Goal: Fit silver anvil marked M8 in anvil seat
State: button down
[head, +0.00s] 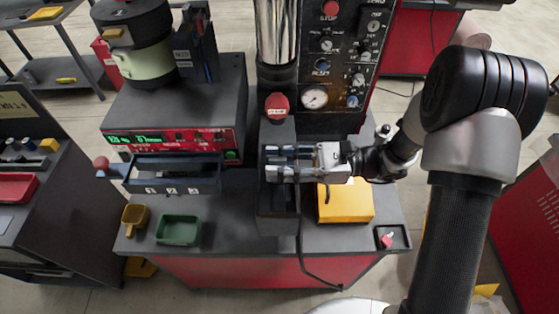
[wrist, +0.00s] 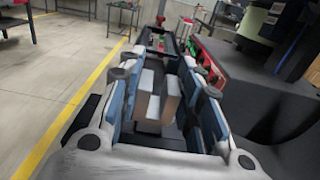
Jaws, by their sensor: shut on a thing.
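My gripper (head: 274,162) reaches in from the right below the press column, its fingers pointing left. In the wrist view my gripper (wrist: 163,75) has its blue-padded fingers on both sides of a block-shaped silver anvil (wrist: 150,106), and it is shut on it. The anvil has pale and brownish faces; I cannot read a mark on it. In the head view the fingers mostly hide it. A dark upright block (head: 277,203) of the press stands under the gripper. I cannot make out the anvil seat, which may be hidden by the gripper.
A red-tipped press ram (head: 277,105) hangs behind the gripper, beside a gauge panel (head: 325,70). Left are a dark numbered tray (head: 172,188), a green bin (head: 178,230) and a small yellow bin (head: 135,217). A yellow box (head: 345,203) sits right of the dark block.

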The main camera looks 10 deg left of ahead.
jog(key=shift+f+b, duration=0.55)
jog(key=shift+f, duration=0.55)
jog(key=c, duration=1.1)
grip_release()
jog(key=shift+o, duration=0.2)
jog(key=v, duration=1.2)
